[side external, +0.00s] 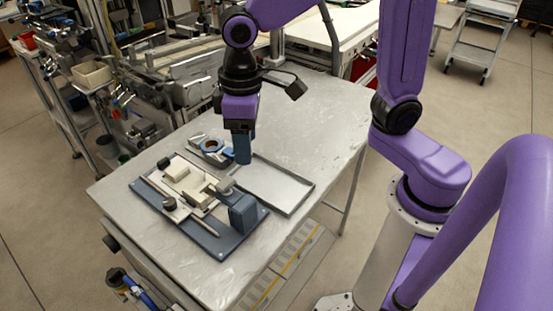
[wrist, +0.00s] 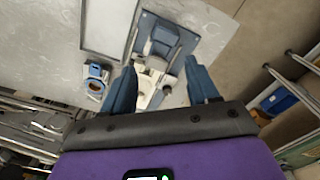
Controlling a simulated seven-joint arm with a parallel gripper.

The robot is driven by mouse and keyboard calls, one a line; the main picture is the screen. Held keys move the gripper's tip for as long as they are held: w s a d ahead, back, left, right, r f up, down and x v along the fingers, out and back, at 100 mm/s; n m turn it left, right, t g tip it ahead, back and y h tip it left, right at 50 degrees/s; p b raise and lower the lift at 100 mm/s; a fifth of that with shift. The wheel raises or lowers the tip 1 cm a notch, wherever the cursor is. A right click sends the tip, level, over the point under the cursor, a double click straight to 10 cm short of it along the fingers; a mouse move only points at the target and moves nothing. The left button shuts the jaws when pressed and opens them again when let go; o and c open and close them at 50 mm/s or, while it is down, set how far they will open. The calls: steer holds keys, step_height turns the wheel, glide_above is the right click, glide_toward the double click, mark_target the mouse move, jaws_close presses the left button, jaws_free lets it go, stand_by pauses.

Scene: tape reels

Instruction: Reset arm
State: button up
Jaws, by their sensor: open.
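My gripper (side external: 243,150) hangs above the table, close to the tray and the machine. In the wrist view its two blue fingers (wrist: 163,92) stand wide apart with nothing between them. A cream and blue-grey machine on a dark blue base plate (side external: 228,244) sits on the table. It also shows beyond the fingers in the wrist view (wrist: 162,42). A blue ring-shaped part in a small grey holder (side external: 211,147) is behind the machine; in the wrist view it is left of the fingers (wrist: 95,71). I cannot tell whether any tape reel is loaded in the machine.
A shallow grey tray (side external: 300,208) lies to the right of the machine and appears empty. The metal table (side external: 325,105) is bare toward the back right. Shelving and equipment (side external: 160,80) crowd behind the table's left side.

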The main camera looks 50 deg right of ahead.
steer(key=s+d+f+n, duration=0.2)
steer(key=s+d+n, duration=0.3)
steer(key=s+d, duration=0.7)
steer(key=s, duration=0.3)
steer(key=shift+s+d+f+n, duration=0.2)
steer(key=shift+d+f+n, duration=0.1)
steer(key=shift+f+n, duration=0.1)
steer(key=shift+r, duration=0.1)
